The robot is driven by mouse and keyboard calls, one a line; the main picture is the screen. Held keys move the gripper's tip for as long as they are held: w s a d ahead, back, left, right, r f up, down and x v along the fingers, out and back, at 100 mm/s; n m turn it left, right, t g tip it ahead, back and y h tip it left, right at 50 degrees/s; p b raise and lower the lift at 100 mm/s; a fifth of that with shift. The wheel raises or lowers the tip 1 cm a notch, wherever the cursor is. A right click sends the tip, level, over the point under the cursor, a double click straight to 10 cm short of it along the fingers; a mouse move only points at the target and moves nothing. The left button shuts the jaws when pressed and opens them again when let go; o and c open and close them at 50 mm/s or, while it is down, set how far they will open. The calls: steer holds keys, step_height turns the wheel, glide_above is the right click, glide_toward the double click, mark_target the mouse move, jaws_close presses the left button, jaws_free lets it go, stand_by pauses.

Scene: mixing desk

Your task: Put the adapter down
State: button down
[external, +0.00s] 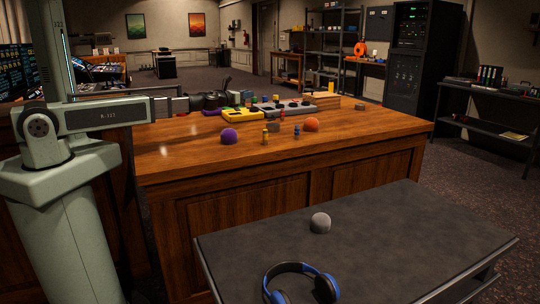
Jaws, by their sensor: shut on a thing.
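My gripper (228,99) is at the far left part of the wooden desk (370,134), at the end of my arm reaching in from the left. It is dark and small in the external view, among the coloured items on the desk. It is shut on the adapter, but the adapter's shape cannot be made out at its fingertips. Whether the adapter touches the desk cannot be told.
A yellow device (242,116) and a grey mixing panel (285,109) lie near my gripper. A purple dome (229,136), an orange dome (311,125) and small coloured plugs (265,137) stand nearer. The desk's front right is clear. Headphones (325,287) lie on the front table.

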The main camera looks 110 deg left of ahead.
steer(key=w+d+f, duration=0.1)
steer(key=w+d, duration=0.8)
steer(key=w, duration=0.4)
steer(key=n+g+y, duration=0.1)
steer(key=n+g, duration=0.1)
steer(key=g, duration=0.2)
glide_above(287, 228)
step_height(287, 228, down, 21)
steer(key=shift+s+f, duration=0.1)
steer(key=shift+f, duration=4.65)
steer(key=shift+f, duration=0.2)
steer(key=c, duration=0.9)
jaws_free()
